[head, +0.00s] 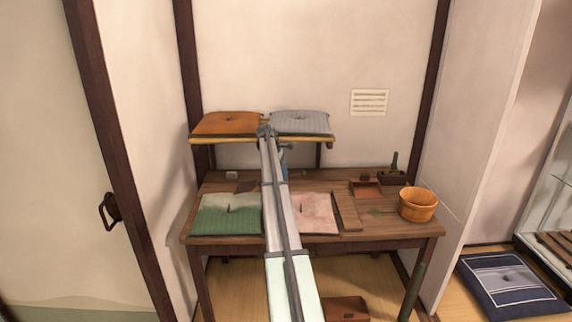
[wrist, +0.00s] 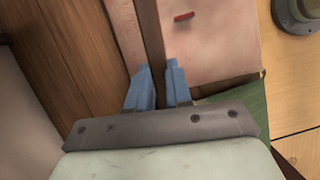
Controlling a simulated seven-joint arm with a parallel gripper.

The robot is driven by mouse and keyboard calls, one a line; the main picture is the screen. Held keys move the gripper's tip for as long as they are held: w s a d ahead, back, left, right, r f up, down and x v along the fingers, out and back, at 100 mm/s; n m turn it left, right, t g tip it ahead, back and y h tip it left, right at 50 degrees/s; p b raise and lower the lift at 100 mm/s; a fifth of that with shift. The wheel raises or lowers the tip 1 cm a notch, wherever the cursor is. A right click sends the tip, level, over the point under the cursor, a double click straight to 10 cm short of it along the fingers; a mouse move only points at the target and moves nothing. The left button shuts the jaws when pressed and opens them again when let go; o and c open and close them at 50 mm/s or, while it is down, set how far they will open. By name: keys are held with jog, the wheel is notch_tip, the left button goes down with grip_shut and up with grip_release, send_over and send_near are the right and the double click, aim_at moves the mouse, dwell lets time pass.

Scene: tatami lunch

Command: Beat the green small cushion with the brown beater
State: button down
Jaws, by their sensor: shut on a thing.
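The green small cushion (head: 226,221) lies flat at the left front of the wooden table, with a small dark tuft mark in its middle. A green edge (wrist: 252,104) shows in the wrist view. My gripper (wrist: 159,70) has blue fingers, shut on a narrow brown shaft, the brown beater (wrist: 149,30). The shaft runs up and out of the wrist view. In the head view my arm hides much of the gripper. A dark brown flat piece (head: 246,186) shows behind the green cushion, left of my arm; I cannot tell whether it is the beater's head.
A pink cushion (head: 318,214) lies right of my arm. A brown board (head: 347,210), a wooden tub (head: 417,205) and small boxes (head: 366,188) fill the table's right side. A raised shelf (head: 235,139) at the back holds orange (head: 225,123) and grey (head: 301,122) cushions.

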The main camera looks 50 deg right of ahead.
jog(key=shift+w+a+f, duration=0.1)
jog(key=shift+w+f, duration=0.05)
jog(key=shift+f, duration=0.5)
jog(key=shift+t+y, duration=0.5)
jog(key=shift+t, duration=0.3)
jog(key=r, duration=0.2)
jog(key=s+r, duration=0.1)
jog(key=r, duration=0.2)
jog(key=d+r, duration=0.1)
jog(key=r, duration=0.1)
jog(key=shift+s+r, duration=0.15)
jog(key=shift+r, duration=0.25)
jog(key=shift+g+h, duration=0.6)
jog(key=shift+g, duration=0.3)
jog(key=f, duration=0.2)
jog(key=w+f, duration=0.1)
jog(key=f, duration=0.2)
jog(key=a+f, duration=0.1)
jog(key=f, duration=0.2)
jog(key=shift+w+f, duration=0.1)
jog(key=shift+w, duration=0.1)
jog(key=shift+t+y, duration=0.6)
jog(key=shift+t, duration=0.3)
jog(key=r, duration=0.2)
jog(key=s+r, duration=0.1)
jog(key=r, duration=0.2)
jog(key=d+r, duration=0.1)
jog(key=r, duration=0.2)
jog(key=shift+s+r, duration=0.1)
jog(key=shift+s, duration=0.1)
